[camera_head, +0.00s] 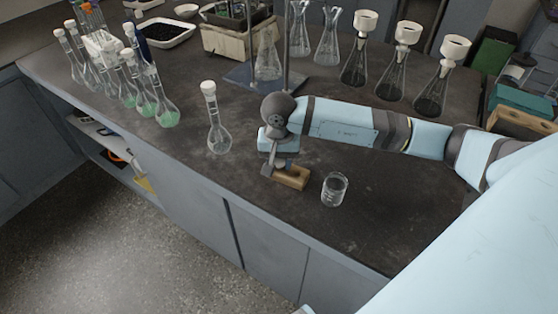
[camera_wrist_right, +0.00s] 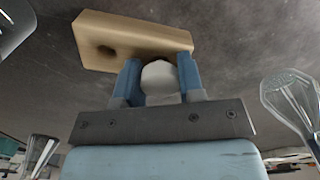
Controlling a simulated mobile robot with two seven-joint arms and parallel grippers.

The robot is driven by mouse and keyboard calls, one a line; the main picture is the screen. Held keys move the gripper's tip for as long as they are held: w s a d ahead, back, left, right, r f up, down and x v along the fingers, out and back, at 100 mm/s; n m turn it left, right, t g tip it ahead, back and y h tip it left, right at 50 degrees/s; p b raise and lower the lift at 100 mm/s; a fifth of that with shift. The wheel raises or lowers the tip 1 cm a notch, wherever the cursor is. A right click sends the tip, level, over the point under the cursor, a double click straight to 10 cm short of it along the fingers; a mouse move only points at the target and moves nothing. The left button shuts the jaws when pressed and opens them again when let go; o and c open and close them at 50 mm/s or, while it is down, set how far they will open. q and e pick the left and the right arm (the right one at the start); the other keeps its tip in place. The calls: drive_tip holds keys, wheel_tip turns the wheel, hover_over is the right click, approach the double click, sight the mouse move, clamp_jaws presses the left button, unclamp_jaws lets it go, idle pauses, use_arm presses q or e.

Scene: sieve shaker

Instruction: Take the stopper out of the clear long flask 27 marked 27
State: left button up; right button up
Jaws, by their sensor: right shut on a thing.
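A clear long-necked flask (camera_head: 218,137) stands upright near the bench's front edge, with a white stopper (camera_head: 208,87) on its neck. No number is readable on it. My right gripper (camera_head: 281,168) is low over the bench, to the right of this flask and apart from it. In the right wrist view its blue fingers (camera_wrist_right: 159,80) are shut on a pale rounded thing (camera_wrist_right: 159,77) that looks like a white stopper. A wooden block (camera_head: 291,177) with a hole is right at the fingertips; it also shows in the wrist view (camera_wrist_right: 125,40). My left gripper is not in view.
A small glass beaker (camera_head: 334,189) stands right of the block. Several stoppered long flasks, some with green liquid (camera_head: 166,112), stand at the left. Conical flasks with white funnels (camera_head: 402,60) stand behind my right arm. A stand (camera_head: 287,45) rises behind the gripper.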

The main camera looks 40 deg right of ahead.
drive_tip(key=shift+s+f, duration=0.15)
drive_tip(key=shift+f, duration=0.25)
